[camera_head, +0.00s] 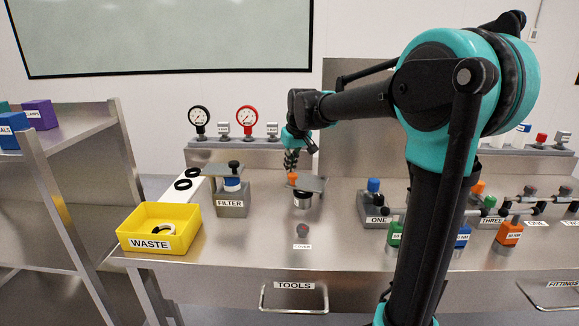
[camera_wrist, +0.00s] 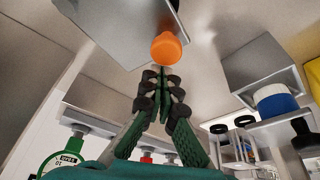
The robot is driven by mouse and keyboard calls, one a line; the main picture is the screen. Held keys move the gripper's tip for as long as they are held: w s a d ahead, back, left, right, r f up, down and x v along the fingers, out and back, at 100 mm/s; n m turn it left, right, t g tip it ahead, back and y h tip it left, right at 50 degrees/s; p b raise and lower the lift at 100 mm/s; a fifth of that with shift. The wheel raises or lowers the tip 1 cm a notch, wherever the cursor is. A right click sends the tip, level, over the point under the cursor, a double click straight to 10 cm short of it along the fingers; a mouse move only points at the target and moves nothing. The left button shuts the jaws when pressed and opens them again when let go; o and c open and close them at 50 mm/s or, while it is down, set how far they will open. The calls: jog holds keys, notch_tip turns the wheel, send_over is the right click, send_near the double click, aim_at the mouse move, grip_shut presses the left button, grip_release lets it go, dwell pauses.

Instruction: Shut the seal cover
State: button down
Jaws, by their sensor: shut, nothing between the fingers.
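The seal cover is a flat grey plate (camera_head: 314,184) with an orange knob (camera_head: 292,177), over a short silver cylinder (camera_head: 302,201) on the bench. Whether the plate touches the cylinder's rim all round cannot be told. My gripper (camera_head: 290,167) points down at the knob from above and behind. In the wrist view the shut, empty fingertips (camera_wrist: 162,72) lie close to the orange knob (camera_wrist: 166,48), with the grey plate (camera_wrist: 118,28) beside it. Contact between fingertips and knob is unclear.
Left of the cover stands the FILTER block (camera_head: 231,202) with its own plate and black knob. The yellow WASTE bin (camera_head: 160,229) is further left. Gauges (camera_head: 246,121) stand behind; the ONE block (camera_head: 375,207) is to the right.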

aim_at(291, 175)
jog(key=s+n, duration=0.2)
jog(key=shift+s+d+y, duration=0.3)
jog(key=shift+d+y, duration=0.05)
jog(key=shift+y, duration=0.05)
jog(key=shift+s+d, duration=0.15)
jog(key=shift+s, duration=0.4)
jog(key=shift+w, duration=0.15)
